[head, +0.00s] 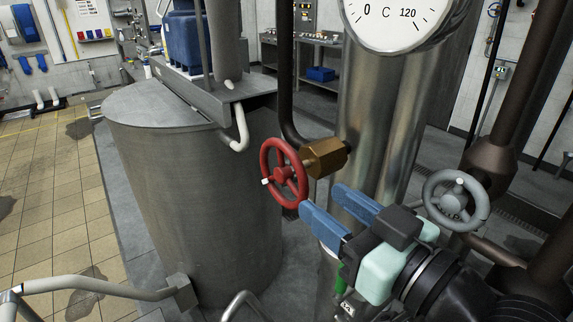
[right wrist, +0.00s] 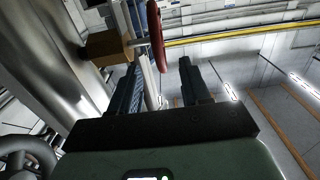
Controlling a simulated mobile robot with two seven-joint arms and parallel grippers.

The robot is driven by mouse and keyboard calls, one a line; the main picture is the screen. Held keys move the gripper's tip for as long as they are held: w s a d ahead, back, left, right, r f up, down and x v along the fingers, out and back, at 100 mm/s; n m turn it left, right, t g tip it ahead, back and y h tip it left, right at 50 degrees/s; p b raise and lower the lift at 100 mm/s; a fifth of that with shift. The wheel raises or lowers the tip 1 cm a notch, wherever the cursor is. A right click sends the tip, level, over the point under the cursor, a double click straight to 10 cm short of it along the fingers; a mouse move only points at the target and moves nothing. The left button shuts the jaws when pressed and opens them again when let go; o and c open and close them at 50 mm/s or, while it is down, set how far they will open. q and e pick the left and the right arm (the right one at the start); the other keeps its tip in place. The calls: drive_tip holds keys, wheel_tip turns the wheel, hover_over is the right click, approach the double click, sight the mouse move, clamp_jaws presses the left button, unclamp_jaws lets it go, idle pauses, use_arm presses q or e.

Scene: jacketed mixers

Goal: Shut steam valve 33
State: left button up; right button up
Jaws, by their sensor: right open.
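A red handwheel (head: 284,173) with a white mark on its left rim sits on a brass valve body (head: 325,157) beside the steel column. A grey handwheel (head: 455,199) is on a dark pipe at the right. I can read no valve number on either. My right gripper (head: 318,199) is open and empty, its blue fingers just below and right of the red wheel, pointing up-left. In the right wrist view the red wheel (right wrist: 156,36) shows nearly edge-on, between and beyond the fingertips (right wrist: 160,72); contact cannot be told. My left gripper is not in view.
A large grey tank (head: 195,200) stands left of the red wheel. A steel column (head: 385,110) with a round gauge (head: 400,18) rises behind the gripper. Dark pipes (head: 520,90) stand at the right. A grey rail (head: 90,284) crosses the lower left. Tiled floor (head: 50,200) is clear at far left.

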sight(282, 171)
drive_tip(key=p+x, duration=0.2)
drive_tip(key=x, duration=0.9)
drive_tip(key=shift+d+p, duration=0.1)
drive_tip(key=shift+p, duration=0.3)
drive_tip(key=shift+f, duration=0.1)
clamp_jaws()
